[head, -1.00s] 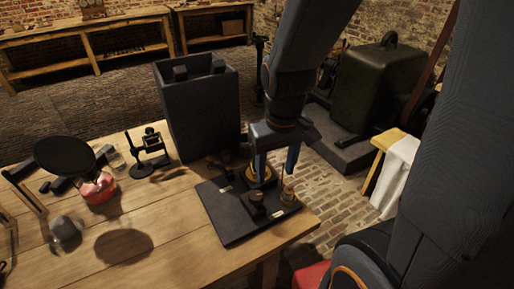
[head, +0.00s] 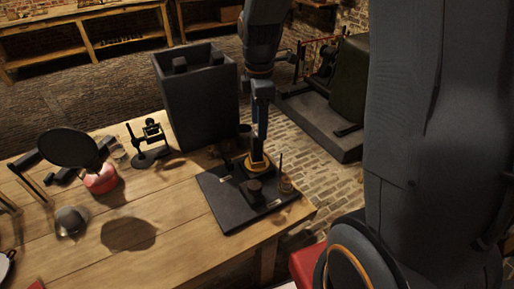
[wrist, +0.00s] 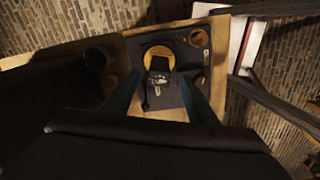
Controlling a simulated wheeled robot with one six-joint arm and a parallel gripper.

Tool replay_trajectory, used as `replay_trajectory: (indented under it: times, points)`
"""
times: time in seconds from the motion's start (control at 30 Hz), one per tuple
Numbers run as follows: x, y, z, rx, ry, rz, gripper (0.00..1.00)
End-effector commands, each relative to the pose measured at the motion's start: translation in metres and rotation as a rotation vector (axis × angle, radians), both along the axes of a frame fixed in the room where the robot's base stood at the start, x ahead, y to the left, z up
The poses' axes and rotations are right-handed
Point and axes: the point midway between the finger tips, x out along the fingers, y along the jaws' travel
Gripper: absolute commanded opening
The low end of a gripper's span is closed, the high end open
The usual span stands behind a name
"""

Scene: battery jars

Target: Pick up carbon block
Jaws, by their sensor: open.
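A small black block (wrist: 160,62) shows in the wrist view against a round brass piece (wrist: 148,50) on a dark board (wrist: 217,50). It may be the carbon block; I cannot tell for certain. My gripper (wrist: 160,82) is open and empty, its two fingers spread to either side below the block in the picture. In the head view my gripper (head: 259,148) points down over the brass piece (head: 254,168), near the back of the dark board (head: 235,218). The fingers overlap there, and whether they touch anything is unclear.
A dark knobbed piece (head: 255,191) and a small brass piece (head: 286,185) stand close by on the board. A tall dark box (head: 197,105) stands behind it. A red burner (head: 101,179) and black stand (head: 150,145) are left. Bare wood lies at the front.

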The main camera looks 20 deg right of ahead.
Motion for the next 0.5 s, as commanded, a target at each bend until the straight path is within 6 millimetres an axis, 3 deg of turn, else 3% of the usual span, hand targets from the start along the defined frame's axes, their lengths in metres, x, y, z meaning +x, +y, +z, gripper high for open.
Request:
replay_trajectory:
  times: [0.5]
  points:
    - [0.000,0.006,-0.050,0.001,0.005,-0.001,0.53]
